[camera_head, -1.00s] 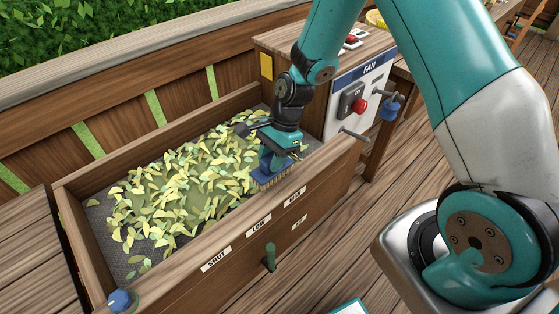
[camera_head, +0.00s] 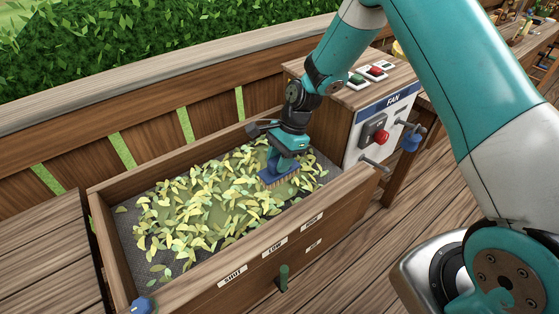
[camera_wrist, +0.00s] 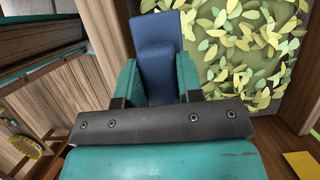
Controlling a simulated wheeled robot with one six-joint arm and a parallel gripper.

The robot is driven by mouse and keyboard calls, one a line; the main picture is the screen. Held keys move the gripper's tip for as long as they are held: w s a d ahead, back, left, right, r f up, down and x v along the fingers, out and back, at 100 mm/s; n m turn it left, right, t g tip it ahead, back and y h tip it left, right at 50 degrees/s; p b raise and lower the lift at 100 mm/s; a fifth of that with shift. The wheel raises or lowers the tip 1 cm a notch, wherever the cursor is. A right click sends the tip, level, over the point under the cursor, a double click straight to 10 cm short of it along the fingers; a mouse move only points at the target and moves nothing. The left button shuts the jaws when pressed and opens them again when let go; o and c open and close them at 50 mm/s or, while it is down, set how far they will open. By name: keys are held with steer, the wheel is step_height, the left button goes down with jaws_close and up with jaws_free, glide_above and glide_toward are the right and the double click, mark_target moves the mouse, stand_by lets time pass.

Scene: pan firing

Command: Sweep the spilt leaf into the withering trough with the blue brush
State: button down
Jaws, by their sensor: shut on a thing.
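My gripper (camera_head: 284,160) is shut on the blue brush (camera_head: 279,177), whose bristles point down among the leaves at the right part of the trough. The brush also shows between my jaws in the wrist view (camera_wrist: 158,48). The spilt leaf (camera_head: 205,205), a spread of yellow-green and darker leaves, lies on the dark mesh floor inside the wooden withering trough (camera_head: 215,262). The wrist view shows leaves (camera_wrist: 240,45) right of the brush. I cannot tell whether the bristles touch the mesh. No leaf is clearly seen outside the trough.
The fan box (camera_head: 385,125) with a red knob stands at the trough's right end, with red and green buttons on top. A green lever (camera_head: 283,277) sticks out of the trough's front, marked SHUT and LOW. A blue knob (camera_head: 142,305) sits at the near left corner.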

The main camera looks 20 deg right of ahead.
steer(key=shift+r+p, duration=0.65)
steer(key=shift+r, duration=0.45)
steer(key=shift+p, duration=0.3)
steer(key=c, duration=1.6)
jaws_free()
jaws_close()
steer(key=s+d+p, duration=0.2)
steer(key=s+d, duration=0.2)
steer(key=s, duration=0.8)
